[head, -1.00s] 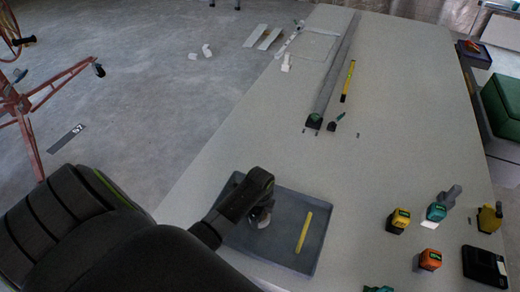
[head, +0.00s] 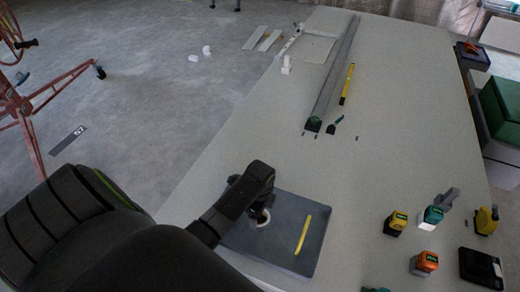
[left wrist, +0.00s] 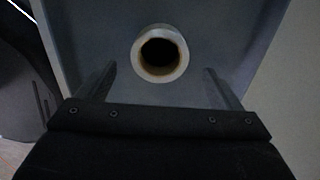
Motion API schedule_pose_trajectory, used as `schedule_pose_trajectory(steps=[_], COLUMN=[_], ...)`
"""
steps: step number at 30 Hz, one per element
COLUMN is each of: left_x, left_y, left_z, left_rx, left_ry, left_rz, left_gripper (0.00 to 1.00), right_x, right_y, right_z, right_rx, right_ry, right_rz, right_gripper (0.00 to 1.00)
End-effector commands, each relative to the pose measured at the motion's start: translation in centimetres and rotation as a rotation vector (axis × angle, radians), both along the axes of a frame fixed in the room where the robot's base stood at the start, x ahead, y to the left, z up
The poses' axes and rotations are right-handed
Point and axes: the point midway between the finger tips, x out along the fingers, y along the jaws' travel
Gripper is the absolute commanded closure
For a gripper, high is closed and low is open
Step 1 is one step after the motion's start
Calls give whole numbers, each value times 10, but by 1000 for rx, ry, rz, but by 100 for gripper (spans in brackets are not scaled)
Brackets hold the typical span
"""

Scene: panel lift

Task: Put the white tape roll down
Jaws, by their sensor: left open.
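The white tape roll (left wrist: 160,75) stands on end in the grey tray, its round hole facing up in the left wrist view. In the head view the roll (head: 267,214) shows as a pale ring, partly hidden by my left gripper (head: 260,207). In the left wrist view my left gripper (left wrist: 160,73) is open, with one finger on each side of the roll and a gap to both. The grey tray (head: 286,263) lies on the near left part of the table. My right gripper is out of view.
A yellow strip (head: 304,235) lies in the tray, right of the roll. Several small tools, one an orange tape measure (head: 427,262), stand on the table (head: 365,175) at the right. A long grey bar (head: 334,73) lies farther back. The table's middle is clear.

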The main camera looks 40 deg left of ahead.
Motion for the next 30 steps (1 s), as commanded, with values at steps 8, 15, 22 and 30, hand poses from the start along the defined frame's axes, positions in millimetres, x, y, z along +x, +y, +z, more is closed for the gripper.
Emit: schedule_pose_trajectory(steps=[8, 15, 22, 30], left_x=[1, 0, -17, -121], left_y=[1, 1, -2, -16], left_z=[58, 73, 61, 16], left_rx=[2, 1, -5, -45], left_ry=[-1, 0, 0, -28], left_rz=[0, 0, 84, 682], left_gripper=[13, 13, 13, 13], right_x=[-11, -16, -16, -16], right_y=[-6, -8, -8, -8], right_z=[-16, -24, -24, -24], right_rx=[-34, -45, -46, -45], right_ry=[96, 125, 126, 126], right_rz=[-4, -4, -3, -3], right_gripper=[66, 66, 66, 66])
